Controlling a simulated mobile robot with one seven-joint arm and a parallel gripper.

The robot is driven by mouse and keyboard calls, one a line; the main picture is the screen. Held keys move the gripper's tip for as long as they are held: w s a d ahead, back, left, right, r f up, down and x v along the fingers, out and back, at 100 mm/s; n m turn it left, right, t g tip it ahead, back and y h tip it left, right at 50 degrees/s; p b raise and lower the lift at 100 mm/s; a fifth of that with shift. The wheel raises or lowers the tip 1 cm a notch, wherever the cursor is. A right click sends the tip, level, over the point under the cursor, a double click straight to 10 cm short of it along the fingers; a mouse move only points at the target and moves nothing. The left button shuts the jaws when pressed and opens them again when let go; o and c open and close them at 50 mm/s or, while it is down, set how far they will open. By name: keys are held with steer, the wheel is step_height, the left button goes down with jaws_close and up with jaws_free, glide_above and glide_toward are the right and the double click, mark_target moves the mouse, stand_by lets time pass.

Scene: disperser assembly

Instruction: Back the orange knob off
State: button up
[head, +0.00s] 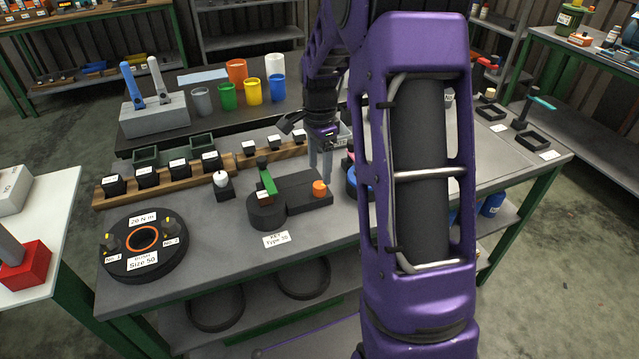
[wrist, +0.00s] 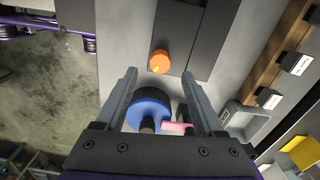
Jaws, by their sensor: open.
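The orange knob (head: 319,187) sits near the right end of a dark block (head: 300,196) on the grey workbench. It also shows in the wrist view (wrist: 159,62), with a small yellow mark on its rim, ahead of and between my fingertips. My gripper (head: 322,165) is above the bench, just behind the knob in the head view. In the wrist view my gripper (wrist: 166,80) is open, its two fingers well apart with nothing held between them. A gap shows between the fingers and the knob; the exact height cannot be told.
A blue round part (wrist: 150,108) with a pink piece lies beneath my fingers. A black disc (head: 143,245) is at the front left. Black blocks on wooden rails (head: 130,192) stand behind.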

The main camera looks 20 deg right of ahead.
mark_target(319, 185)
step_height(319, 185, down, 5)
steer(key=shift+f, duration=0.15)
jaws_close()
stand_by(0.4)
